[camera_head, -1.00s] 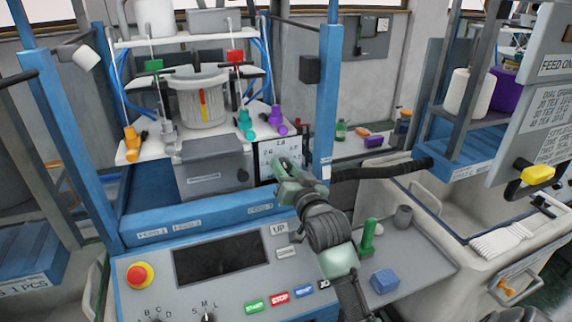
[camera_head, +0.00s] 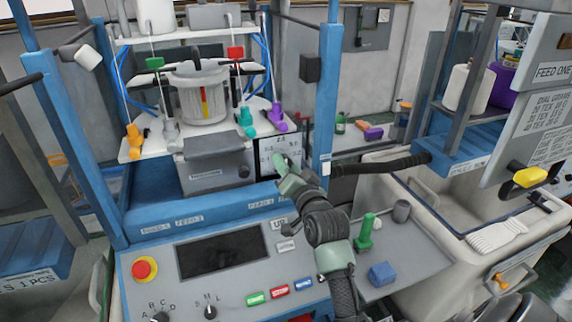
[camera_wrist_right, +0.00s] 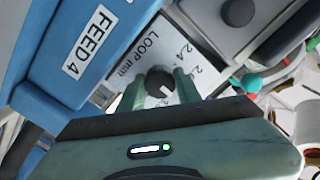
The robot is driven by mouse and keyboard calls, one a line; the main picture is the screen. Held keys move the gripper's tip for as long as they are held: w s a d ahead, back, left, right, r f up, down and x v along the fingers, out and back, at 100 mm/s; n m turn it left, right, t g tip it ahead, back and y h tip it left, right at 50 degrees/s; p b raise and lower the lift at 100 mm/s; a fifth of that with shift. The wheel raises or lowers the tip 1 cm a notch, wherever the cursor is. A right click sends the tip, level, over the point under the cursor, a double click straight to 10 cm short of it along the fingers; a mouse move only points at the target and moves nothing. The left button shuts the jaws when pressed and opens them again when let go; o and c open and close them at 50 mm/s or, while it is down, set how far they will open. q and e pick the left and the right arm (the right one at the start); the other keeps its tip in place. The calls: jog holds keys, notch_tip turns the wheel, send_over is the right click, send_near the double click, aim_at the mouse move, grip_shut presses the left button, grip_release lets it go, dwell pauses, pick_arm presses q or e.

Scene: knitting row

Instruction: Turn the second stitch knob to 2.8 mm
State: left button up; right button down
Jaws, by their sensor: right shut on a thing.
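The white dial plate (camera_head: 268,150) stands upright at the right end of the blue rail in the head view. In the right wrist view the plate (camera_wrist_right: 122,72) reads LOOP mm with several numbers. A round dark stitch knob (camera_wrist_right: 160,80) with a white mark sits on it. My right gripper (camera_head: 281,166) reaches up to the plate and hides the knob in the head view. In the wrist view its two green fingers (camera_wrist_right: 163,87) are shut on the knob, one on each side. I cannot read which number the mark points at. My left gripper is not in view.
A grey box (camera_head: 208,178) with another dark knob (camera_head: 243,171) stands left of the plate. A FEED 4 label (camera_wrist_right: 88,45) is on the blue rail beside it. A blue post (camera_head: 328,90) and dark handle (camera_head: 385,166) are on the right. The control panel (camera_head: 190,300) lies below.

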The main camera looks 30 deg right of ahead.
jog(key=c, duration=1)
grip_release()
jog(key=shift+s+f, duration=0.1)
jog(key=shift+s, duration=0.2)
jog(key=b+v, duration=0.2)
jog(key=v, duration=0.5)
jog(key=shift+s, duration=0.1)
